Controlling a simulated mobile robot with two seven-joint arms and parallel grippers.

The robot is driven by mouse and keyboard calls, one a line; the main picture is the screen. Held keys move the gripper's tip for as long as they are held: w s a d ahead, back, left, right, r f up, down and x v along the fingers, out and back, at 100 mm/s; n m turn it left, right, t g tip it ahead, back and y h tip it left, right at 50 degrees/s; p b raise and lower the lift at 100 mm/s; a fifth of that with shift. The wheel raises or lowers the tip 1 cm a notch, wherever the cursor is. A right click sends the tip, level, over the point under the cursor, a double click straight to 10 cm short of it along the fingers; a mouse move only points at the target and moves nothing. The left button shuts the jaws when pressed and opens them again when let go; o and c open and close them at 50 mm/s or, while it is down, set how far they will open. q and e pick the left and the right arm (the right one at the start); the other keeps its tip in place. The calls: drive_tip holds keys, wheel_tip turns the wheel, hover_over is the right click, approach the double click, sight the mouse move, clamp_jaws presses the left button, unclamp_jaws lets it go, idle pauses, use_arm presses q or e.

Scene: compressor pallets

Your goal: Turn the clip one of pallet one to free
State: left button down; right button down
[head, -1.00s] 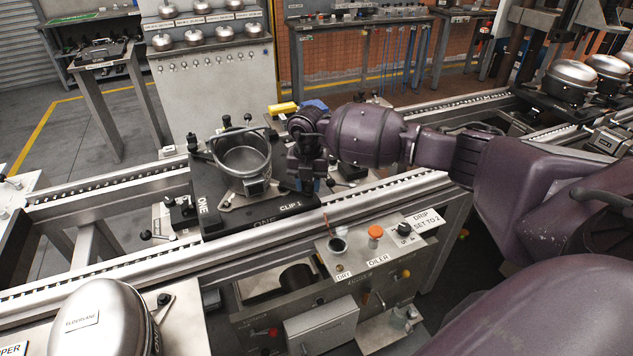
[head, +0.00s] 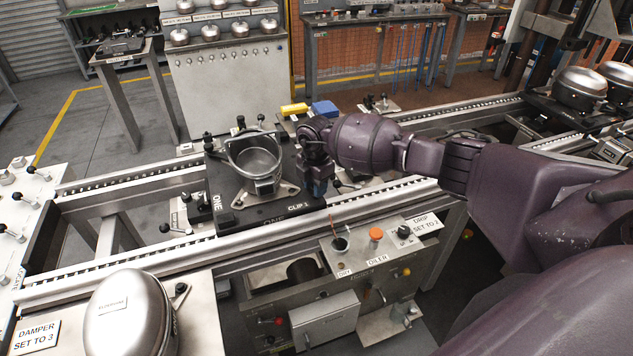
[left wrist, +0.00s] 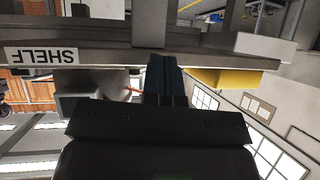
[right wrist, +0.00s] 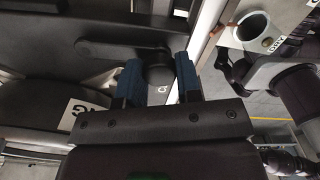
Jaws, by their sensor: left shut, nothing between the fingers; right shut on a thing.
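Pallet one (head: 245,215) is a dark plate marked ONE on the rail line, with a CLIP 1 label at its front right. An open metal pot-shaped housing (head: 255,160) sits on it. My right gripper (head: 319,190) points down at the pallet's right edge. In the right wrist view, its blue fingers are shut on the dark rounded end of a clip lever (right wrist: 158,72), whose arm runs left. In the head view the gripper hides this clip. My left gripper (left wrist: 165,75) is shut and empty in the left wrist view, near a surface labelled SHELF. It is outside the head view.
An oiler panel (head: 370,265) with an orange cap stands in front of the rail (head: 370,203). A yellow block (head: 293,109) and a blue block (head: 325,108) lie behind the pallet. A closed compressor shell (head: 130,315) is at the front left.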

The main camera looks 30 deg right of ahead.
idle(0.4)
drive_tip(key=c, duration=0.8)
unclamp_jaws()
drive_tip(key=shift+r, duration=0.1)
wheel_tip(320, 180, up, 11)
drive_tip(key=shift+f+p, duration=0.15)
drive_tip(key=shift+p, duration=0.2)
